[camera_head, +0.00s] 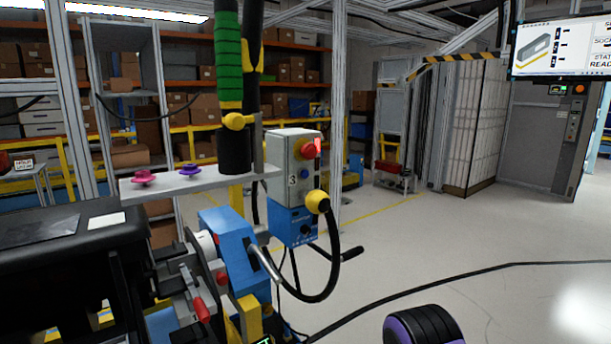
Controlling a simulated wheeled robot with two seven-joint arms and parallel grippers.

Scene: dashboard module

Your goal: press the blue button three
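The blue button (304,174) is a small round button on the front of a light grey control box (284,160) marked with a 3. The box stands near the middle of the head view. A lit red button (312,147) with a yellow collar sits above the blue button on the same box. Nothing covers the blue button. Neither of my grippers shows in this view, so whether they are open or shut is hidden.
A blue machine (228,245) with a metal lever stands in front and left of the box. A yellow plug (318,201) with a thick black cable hangs below it. A grey shelf holds a pink knob (144,177) and a purple knob (189,169). Floor at right is mostly clear.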

